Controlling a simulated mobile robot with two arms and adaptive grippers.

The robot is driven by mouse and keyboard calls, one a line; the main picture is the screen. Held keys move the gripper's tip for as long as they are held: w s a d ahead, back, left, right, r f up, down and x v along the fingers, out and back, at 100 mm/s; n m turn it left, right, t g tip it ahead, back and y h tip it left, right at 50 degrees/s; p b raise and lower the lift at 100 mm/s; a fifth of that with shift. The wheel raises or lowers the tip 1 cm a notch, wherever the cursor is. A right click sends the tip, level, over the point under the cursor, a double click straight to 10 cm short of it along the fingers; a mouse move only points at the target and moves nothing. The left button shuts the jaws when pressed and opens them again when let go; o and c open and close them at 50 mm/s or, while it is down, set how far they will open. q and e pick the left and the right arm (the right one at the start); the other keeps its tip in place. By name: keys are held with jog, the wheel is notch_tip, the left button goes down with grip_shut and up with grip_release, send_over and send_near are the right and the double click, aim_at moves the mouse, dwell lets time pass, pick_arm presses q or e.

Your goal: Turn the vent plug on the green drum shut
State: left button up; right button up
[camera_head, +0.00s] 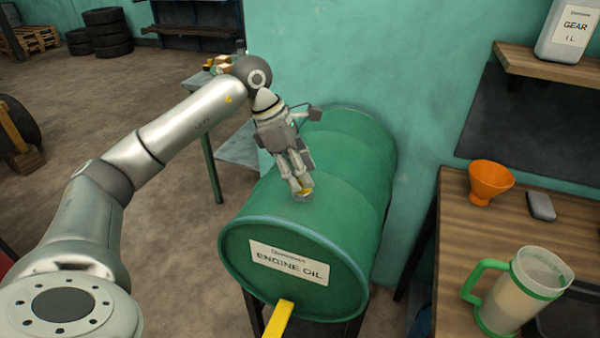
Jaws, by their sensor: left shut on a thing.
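The green drum (345,215) lies on its side on a dark stand, with an "ENGINE OIL" label (288,262) on its near end. A yellow handle or lever (279,318) sticks out below the drum's near end. My right gripper is not in view.
A shelf above holds a gear oil bottle (566,30). A teal wall stands behind the drum. Tyres (108,32) and pallets are far left.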

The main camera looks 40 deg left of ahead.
pick_arm(q)
jog(key=shift+w+m+g, duration=0.15)
jog(key=shift+m+g, duration=0.45)
jog(key=shift+m, duration=1)
jog(key=o, duration=1)
jog(key=shift+a, duration=0.1)
jog(key=v, duration=1.2)
jog(key=shift+a, duration=0.2)
jog(key=shift+f, duration=0.1)
